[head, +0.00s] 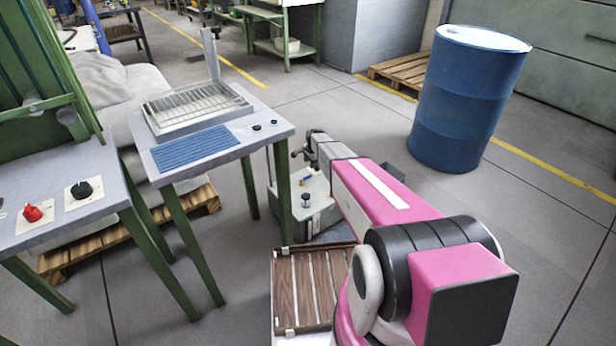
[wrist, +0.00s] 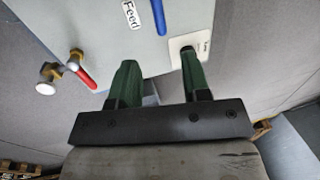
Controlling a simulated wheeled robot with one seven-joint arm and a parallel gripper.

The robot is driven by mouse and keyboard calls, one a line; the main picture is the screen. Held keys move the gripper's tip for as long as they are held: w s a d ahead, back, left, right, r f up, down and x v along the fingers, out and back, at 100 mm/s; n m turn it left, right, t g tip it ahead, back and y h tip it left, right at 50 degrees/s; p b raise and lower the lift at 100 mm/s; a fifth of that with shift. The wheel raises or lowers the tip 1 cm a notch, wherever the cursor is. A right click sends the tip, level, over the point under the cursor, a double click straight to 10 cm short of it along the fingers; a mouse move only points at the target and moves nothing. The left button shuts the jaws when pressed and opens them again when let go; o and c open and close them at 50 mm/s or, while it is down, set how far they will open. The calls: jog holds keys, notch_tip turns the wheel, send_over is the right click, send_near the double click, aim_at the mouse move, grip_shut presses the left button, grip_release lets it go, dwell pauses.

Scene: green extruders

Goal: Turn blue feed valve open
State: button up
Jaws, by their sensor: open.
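A light grey panel (wrist: 100,40) fills the upper left of the wrist view and bears a white label reading "Feed" (wrist: 131,15). A blue valve handle (wrist: 158,15) lies just right of the label, cut off by the top edge. My gripper (wrist: 157,58) is open, its two green fingers apart below the blue handle and not around it. In the head view, a small blue part (head: 306,178) shows on the grey machine beyond my arm; the fingers are not clear there.
A red lever on a brass fitting (wrist: 84,74) is left of the fingers. A white plate with a dark part (wrist: 190,45) is behind the right finger. A table with a wire tray (head: 195,107) stands left of my arm. A blue drum (head: 465,100) stands right on open floor.

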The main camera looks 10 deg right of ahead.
aim_at(308, 177)
jog(key=f, duration=0.3)
jog(key=w+f, duration=0.1)
jog(key=f, duration=0.3)
jog(key=a+f, duration=0.1)
jog(key=f, duration=0.2)
jog(key=shift+w+f, duration=0.2)
jog(key=shift+w, duration=0.15)
grip_shut()
